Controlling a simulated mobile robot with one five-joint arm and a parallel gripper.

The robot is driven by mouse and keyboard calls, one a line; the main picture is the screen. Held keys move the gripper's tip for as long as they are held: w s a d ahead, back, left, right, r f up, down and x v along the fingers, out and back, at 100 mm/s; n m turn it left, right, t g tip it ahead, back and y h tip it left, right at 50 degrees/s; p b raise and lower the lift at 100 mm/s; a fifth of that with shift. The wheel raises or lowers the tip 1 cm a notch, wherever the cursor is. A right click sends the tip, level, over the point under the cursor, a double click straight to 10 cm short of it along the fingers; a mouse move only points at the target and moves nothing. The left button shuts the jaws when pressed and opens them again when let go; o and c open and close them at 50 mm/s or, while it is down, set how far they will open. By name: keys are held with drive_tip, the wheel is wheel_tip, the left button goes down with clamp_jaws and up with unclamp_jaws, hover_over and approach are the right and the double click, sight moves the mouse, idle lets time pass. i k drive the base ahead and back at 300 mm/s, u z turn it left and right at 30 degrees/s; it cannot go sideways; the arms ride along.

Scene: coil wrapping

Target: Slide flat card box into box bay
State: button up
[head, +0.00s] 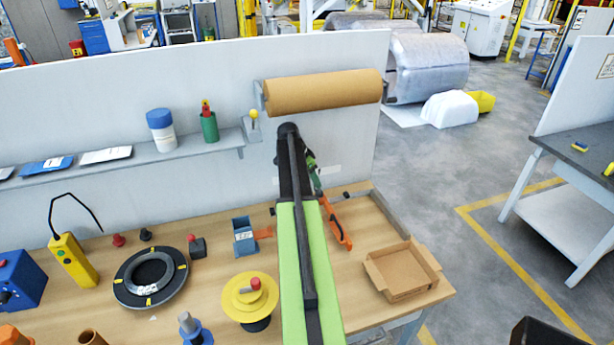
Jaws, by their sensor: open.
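A shallow brown card box (402,271) lies on the right end of the wooden bench, with low walls and its open side up. My green and black arm reaches over the bench, left of the box. What looks like my gripper (334,224) shows in part beyond the arm, with an orange finger-like piece pointing down to the right. It is open and apart from the box; the rest is hidden behind the arm. No marked box bay is clear to me; a grey rail (400,215) runs along the bench's right side behind the box.
A brown paper roll (323,93) hangs on the back panel. A black ring coil (150,277), a yellow spool (250,297) and a blue-grey device (244,236) stand left of my arm. A shelf (120,165) runs behind them. Bare bench shows between arm and box.

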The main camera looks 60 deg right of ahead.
sight(404, 271)
drive_tip(key=k, duration=1.5)
